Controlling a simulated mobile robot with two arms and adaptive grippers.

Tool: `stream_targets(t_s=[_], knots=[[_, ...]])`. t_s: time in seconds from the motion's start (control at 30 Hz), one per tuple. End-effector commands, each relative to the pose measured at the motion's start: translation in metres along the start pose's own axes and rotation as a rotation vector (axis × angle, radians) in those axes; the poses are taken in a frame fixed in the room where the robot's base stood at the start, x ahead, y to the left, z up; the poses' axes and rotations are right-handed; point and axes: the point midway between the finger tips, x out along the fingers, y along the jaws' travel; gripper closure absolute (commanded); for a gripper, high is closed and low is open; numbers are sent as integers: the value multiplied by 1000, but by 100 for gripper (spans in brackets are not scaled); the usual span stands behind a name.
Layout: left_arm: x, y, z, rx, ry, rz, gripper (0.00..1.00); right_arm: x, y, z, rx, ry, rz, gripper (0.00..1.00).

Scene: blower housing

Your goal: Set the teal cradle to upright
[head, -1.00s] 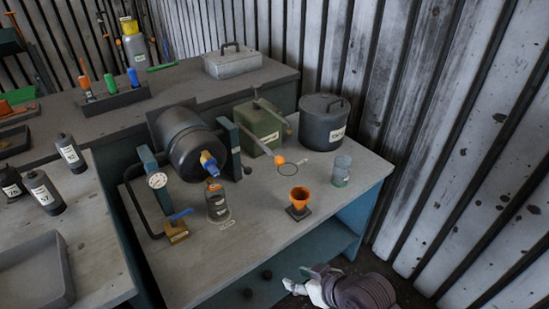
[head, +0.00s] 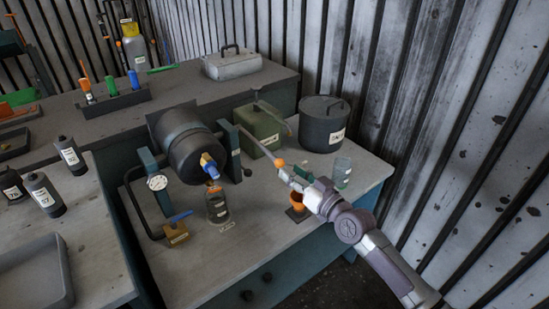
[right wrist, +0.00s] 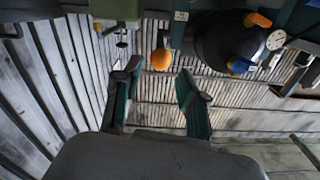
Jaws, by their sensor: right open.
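The teal cradle (head: 229,152) stands on the front bench and carries a dark drum (head: 190,150). The drum lies tilted, its end with the blue and yellow valve (head: 209,163) toward the front. The drum also shows in the right wrist view (right wrist: 222,45). An orange ball knob (head: 279,162) is to the right of the cradle; what it joins is unclear. My right gripper (head: 287,171) is close to the knob. In the right wrist view the jaws (right wrist: 160,88) are open, with the orange knob (right wrist: 160,60) beyond and between the fingertips. My left gripper is out of view.
A green canister (head: 262,130) and a dark lidded pot (head: 323,124) stand behind the knob. An orange funnel (head: 298,199) and a glass jar (head: 342,172) are by my right arm. A bottle (head: 217,206) and a brass block (head: 177,233) stand in front of the drum.

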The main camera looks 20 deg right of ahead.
Motion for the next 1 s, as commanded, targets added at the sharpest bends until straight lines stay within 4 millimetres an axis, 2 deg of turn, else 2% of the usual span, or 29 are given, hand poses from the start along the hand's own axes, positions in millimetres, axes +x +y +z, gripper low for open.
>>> stream_targets(t_s=[0.03, 0.2, 0.4, 0.57, 0.83, 1.0], knots=[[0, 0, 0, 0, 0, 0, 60, 13, 0, -1, 2, 3, 0, 59], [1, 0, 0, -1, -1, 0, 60, 48, 0, 0, 2, 1, -1, 59], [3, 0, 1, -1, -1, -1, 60, 74, 0, 1, 0, 0, -1, 59], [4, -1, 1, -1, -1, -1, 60, 82, 0, 1, -1, -2, -1, 59], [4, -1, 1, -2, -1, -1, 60, 83, -1, 1, -1, -2, -1, 59], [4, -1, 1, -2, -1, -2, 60, 83, -1, 1, -1, -2, -1, 87]])
